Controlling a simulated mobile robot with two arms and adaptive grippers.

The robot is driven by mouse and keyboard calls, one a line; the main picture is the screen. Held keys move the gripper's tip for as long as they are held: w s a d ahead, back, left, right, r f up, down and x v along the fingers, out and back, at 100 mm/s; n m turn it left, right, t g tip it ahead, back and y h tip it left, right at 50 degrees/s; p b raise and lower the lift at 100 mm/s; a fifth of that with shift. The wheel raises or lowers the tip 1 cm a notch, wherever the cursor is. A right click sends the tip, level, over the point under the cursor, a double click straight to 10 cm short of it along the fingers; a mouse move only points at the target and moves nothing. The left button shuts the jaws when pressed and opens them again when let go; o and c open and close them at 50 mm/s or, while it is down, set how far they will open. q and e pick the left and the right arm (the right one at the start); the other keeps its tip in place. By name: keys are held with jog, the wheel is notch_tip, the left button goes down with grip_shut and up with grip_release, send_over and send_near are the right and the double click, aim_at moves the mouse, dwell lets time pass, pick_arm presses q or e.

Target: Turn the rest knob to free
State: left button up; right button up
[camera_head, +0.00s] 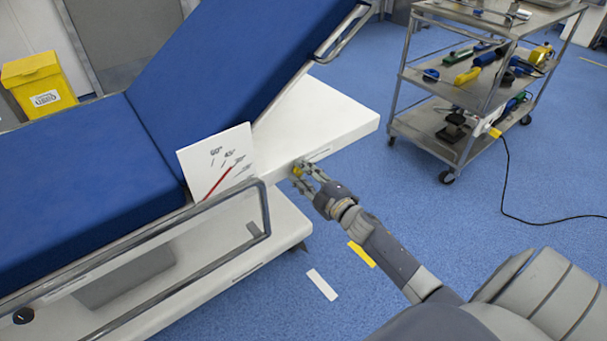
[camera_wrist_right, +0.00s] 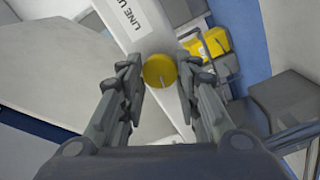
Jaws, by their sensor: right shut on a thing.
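The rest knob is a small round yellow knob (camera_head: 297,171) on the side edge of the white table base, below the raised blue backrest. In the right wrist view the yellow knob (camera_wrist_right: 160,71) sits between the two fingers, with a short mark on its face. My right gripper (camera_head: 303,172) is shut on the knob; in the wrist view its fingertips (camera_wrist_right: 160,75) flank it on both sides. A white angle plate (camera_head: 217,160) with a red pointer line and degree marks stands beside the backrest. My left gripper is not in view.
A metal side rail (camera_head: 160,231) runs along the near side of the table. A steel trolley (camera_head: 440,85) with tools stands at the back right, its black cable on the floor. A yellow bin (camera_head: 38,82) is at the far left. Blue floor is clear between table and trolley.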

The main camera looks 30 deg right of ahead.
jog(key=shift+n, duration=0.6)
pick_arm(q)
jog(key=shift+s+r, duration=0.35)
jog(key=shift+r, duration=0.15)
pick_arm(e)
jog(key=shift+n, duration=0.6)
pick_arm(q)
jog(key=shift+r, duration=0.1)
pick_arm(e)
jog(key=shift+a, duration=0.1)
jog(key=o, duration=1.1)
jog(key=shift+c, duration=0.2)
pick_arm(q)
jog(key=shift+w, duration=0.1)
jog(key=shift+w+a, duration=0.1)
pick_arm(e)
jog(key=s+d, duration=0.1)
jog(key=s, duration=1.1)
